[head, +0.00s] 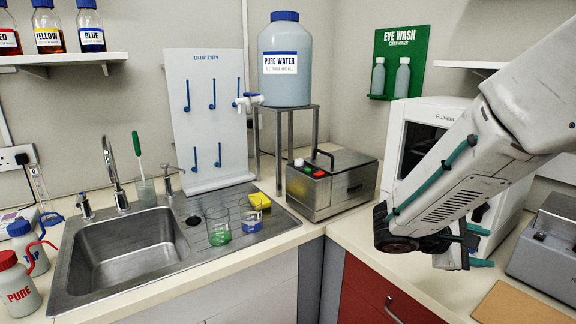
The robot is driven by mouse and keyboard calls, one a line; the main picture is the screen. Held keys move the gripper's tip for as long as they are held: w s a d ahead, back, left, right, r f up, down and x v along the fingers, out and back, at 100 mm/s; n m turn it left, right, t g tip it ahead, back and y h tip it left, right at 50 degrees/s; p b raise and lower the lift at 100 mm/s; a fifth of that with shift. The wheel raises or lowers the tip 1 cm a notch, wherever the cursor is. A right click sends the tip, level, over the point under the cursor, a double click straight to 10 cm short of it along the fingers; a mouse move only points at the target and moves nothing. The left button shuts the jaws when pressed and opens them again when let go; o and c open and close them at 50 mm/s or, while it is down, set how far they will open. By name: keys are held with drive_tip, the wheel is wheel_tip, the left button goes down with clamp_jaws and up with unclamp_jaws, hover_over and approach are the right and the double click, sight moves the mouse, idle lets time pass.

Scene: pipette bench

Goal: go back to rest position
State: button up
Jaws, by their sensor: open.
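My gripper (474,246) hangs at the end of my arm on the right side of the head view, above the right-hand counter (372,232). Its jaws are small in this view and partly hidden by the wrist. They look apart, with nothing visible between them. My arm comes down from the upper right corner and covers part of the white machine (440,112) behind it.
A metal box with a handle (333,186) stands left of my gripper. A sink (130,250) and beakers (218,226) are further left. A pure water tank (285,75) stands on a stand. A grey device (545,250) and a brown board (525,303) lie right.

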drive_tip(key=s+a+r+m+y, duration=0.2)
drive_tip(key=s+a+m+y, duration=0.2)
drive_tip(key=s, duration=0.6)
drive_tip(key=s+a+r+m+y, duration=0.2)
drive_tip(key=s+a+m+y, duration=0.3)
drive_tip(key=s+a+y, duration=0.4)
drive_tip(key=shift+s+r+t+y, duration=0.15)
drive_tip(key=shift+s+t+y, duration=0.15)
drive_tip(key=shift+s+y, duration=0.65)
drive_tip(key=shift+s, duration=0.15)
